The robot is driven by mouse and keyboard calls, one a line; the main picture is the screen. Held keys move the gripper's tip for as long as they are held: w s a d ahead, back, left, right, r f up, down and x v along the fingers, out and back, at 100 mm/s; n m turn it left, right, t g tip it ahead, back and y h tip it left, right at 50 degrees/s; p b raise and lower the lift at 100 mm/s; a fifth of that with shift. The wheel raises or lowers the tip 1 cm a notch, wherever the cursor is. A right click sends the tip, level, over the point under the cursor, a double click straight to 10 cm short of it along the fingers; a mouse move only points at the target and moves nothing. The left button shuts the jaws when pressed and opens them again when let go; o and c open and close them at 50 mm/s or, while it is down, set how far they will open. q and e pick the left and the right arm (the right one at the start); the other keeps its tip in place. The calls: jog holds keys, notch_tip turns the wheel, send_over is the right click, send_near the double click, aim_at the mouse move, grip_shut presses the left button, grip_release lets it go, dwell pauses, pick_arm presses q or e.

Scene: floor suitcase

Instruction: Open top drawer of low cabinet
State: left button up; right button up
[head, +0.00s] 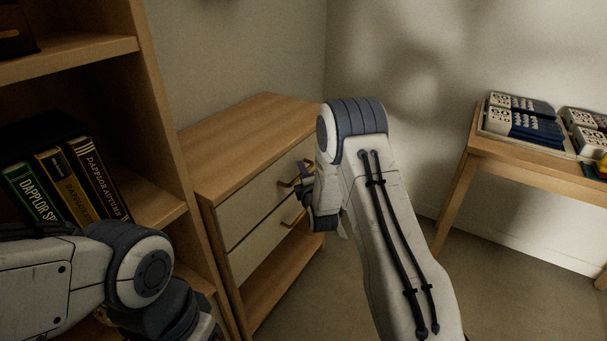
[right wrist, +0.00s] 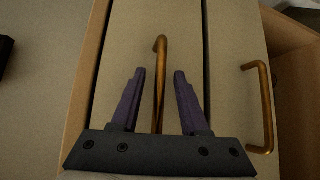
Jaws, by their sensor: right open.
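The low wooden cabinet (head: 245,130) stands against the wall, with two pale drawer fronts over an open shelf. Its top drawer (head: 245,205) looks flush with the cabinet; it also fills the middle of the right wrist view (right wrist: 220,20). The top drawer's brass bar handle (right wrist: 161,45) lies between my right gripper's fingers (right wrist: 158,75) in the right wrist view. That gripper is open; I see no finger clearly touching the bar. In the head view my right gripper (head: 308,190) is at the handle, partly hidden by my arm. My left gripper is out of view.
The lower drawer's handle (right wrist: 266,110) is close beside my right gripper. A tall bookshelf (head: 160,130) with several books (head: 65,185) stands left of the cabinet. A wooden table (head: 520,155) with boxed items is at right. Floor (head: 330,290) before the cabinet looks clear.

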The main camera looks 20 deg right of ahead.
grip_shut()
dwell(1.4)
